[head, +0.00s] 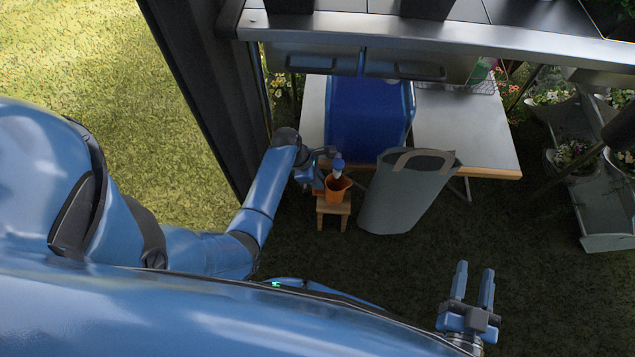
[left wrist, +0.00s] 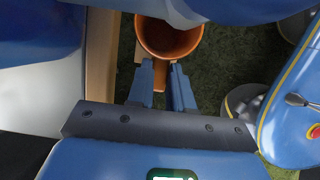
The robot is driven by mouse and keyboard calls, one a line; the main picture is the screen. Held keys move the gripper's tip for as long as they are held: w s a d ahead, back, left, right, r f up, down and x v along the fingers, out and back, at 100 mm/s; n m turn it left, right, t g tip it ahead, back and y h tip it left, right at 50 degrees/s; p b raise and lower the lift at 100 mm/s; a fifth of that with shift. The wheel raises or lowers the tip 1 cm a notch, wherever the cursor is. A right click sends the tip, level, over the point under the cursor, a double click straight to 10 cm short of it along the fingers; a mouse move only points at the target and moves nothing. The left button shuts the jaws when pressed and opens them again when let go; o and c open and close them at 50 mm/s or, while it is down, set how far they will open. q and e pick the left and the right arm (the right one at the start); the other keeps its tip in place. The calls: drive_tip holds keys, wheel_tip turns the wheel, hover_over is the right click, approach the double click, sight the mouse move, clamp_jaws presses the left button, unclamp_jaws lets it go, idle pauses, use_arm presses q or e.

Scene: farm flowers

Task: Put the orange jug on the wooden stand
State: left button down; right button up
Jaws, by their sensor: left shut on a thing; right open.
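The orange jug (head: 338,188) is upright, at or just above the top of the small wooden stand (head: 333,208); I cannot tell whether it touches. Its open rim shows at the top of the left wrist view (left wrist: 168,52). My left gripper (head: 328,168) is shut on the jug from the far left side, its fingers (left wrist: 162,75) reaching to just below the rim in the wrist view. The exact grip spot is partly hidden. My right gripper (head: 473,283) is open and empty, low at the right over the grass.
A tall grey-green bag (head: 405,195) with a handle stands just right of the stand. Behind is a white table (head: 465,135) with a blue cloth or panel (head: 368,115). A dark post (head: 205,90) rises at the left. Grass at the front right is clear.

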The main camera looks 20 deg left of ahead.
use_arm(q)
drive_tip(key=shift+f, duration=0.4)
use_arm(e)
drive_tip(key=shift+f, duration=0.25)
